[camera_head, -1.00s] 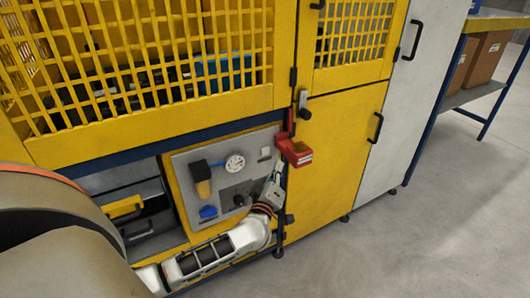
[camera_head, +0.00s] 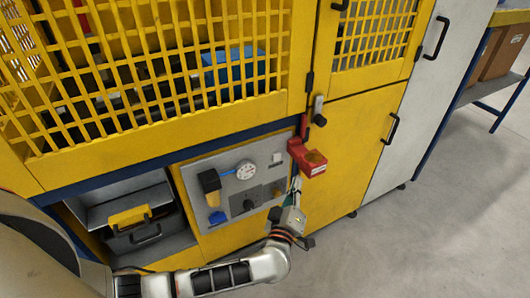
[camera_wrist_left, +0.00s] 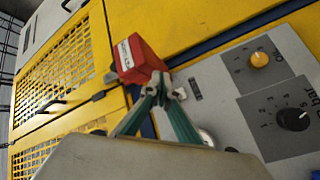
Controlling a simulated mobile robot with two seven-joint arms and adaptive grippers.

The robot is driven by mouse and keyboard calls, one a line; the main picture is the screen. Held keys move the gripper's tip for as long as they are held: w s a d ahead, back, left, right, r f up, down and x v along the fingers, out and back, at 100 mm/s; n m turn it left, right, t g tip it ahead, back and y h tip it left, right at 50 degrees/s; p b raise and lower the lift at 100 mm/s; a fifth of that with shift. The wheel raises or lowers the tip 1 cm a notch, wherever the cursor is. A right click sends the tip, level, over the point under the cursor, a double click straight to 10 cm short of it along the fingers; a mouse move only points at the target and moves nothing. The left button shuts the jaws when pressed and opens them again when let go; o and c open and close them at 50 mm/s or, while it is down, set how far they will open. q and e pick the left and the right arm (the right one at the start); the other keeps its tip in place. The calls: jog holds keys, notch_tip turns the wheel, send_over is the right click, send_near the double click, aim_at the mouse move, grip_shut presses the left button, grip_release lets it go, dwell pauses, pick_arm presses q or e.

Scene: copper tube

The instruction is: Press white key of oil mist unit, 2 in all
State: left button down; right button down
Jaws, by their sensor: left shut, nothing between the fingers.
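The oil mist unit is a grey panel (camera_head: 235,228) with a round gauge (camera_head: 245,170). In the left wrist view, a small narrow piece (camera_wrist_left: 195,88) just right of the fingertips appears to be that key. My left gripper (camera_head: 297,187) is at the panel's right edge, below the red box, its fingers pointing up. In the left wrist view its green fingers (camera_wrist_left: 160,88) meet at the tips, shut and empty. Contact with the key cannot be told. My right gripper is not in view.
The red box (camera_head: 307,158) juts out right of the panel, close to the fingers; it also shows in the wrist view (camera_wrist_left: 138,58). A black dial (camera_wrist_left: 292,119) and an orange knob (camera_wrist_left: 259,59) are on the panel. A black toolbox (camera_head: 142,232) stands left. Floor at right is clear.

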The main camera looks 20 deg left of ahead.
aim_at(277, 157)
pick_arm(q)
jog(key=shift+s+d, duration=0.1)
dwell(0.3)
jog(key=w+a+b, duration=0.2)
jog(key=w+a, duration=0.3)
jog(key=a, duration=0.2)
jog(key=shift+w, duration=0.25)
dwell(1.3)
jog(key=shift+a, duration=0.1)
jog(key=shift+w+a, duration=0.25)
